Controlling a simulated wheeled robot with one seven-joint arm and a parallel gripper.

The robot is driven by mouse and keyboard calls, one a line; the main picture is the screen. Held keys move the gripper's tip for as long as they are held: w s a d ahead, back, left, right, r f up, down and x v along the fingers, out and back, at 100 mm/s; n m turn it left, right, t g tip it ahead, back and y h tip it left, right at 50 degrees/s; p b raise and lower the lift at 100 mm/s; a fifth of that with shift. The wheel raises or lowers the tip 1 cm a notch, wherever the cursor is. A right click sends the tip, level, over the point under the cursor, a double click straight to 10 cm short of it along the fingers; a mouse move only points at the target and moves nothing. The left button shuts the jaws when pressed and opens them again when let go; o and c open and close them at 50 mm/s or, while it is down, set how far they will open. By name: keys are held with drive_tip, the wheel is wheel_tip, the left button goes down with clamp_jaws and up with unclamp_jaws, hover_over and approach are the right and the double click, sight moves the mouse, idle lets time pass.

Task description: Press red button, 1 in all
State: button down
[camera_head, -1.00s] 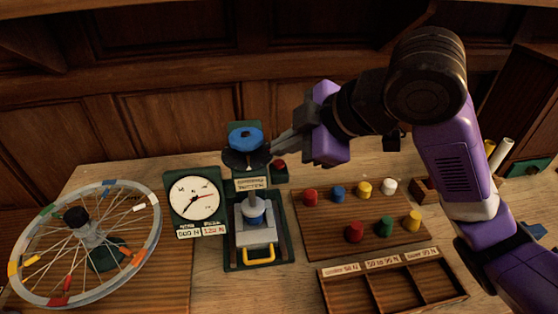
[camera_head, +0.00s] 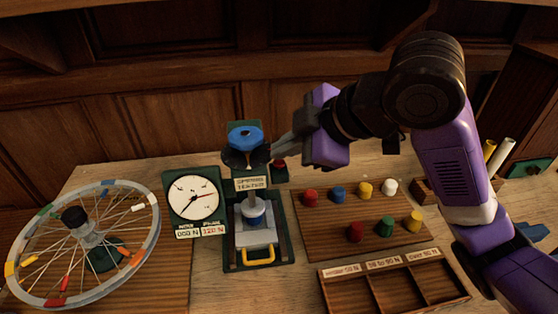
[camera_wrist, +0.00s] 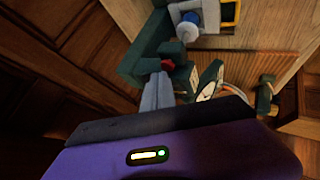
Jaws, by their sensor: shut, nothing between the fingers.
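The red button (camera_head: 279,163) is a small round knob on a dark green box, just right of the blue-topped press. My gripper (camera_head: 277,152) is shut and empty, reaching in from the right, with its fingertips right at the button in the head view. In the wrist view the red button (camera_wrist: 168,65) shows just beyond the tip of the grey fingers (camera_wrist: 158,78). I cannot tell whether the tips touch it or whether it is pushed in. The press (camera_head: 245,138) stands beside the fingers, with a blue-and-grey part and a yellow handle (camera_head: 258,256) below.
A white dial gauge (camera_head: 193,197) stands left of the press. A spoked wheel (camera_head: 150,232) is at the far left. A wooden board (camera_head: 335,222) with several coloured pegs and a divided tray (camera_head: 345,295) lie to the right. A wooden wall is behind.

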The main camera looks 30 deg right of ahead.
sight(283, 164)
drive_tip(key=shift+s+f+b, duration=0.15)
drive_tip(key=shift+f+b, duration=0.55)
drive_tip(key=shift+f, duration=0.3)
idle(0.8)
drive_tip(key=shift+r+p, duration=0.6)
drive_tip(key=shift+r, duration=0.1)
drive_tip(key=shift+r, duration=0.1)
drive_tip(key=shift+w+a+r+p, duration=0.1)
drive_tip(key=shift+w+r+p, duration=0.1)
drive_tip(key=shift+r+p, duration=0.4)
wheel_tip(283, 164, up, 4)
drive_tip(key=p, duration=0.3)
drive_tip(key=shift+r, duration=0.1)
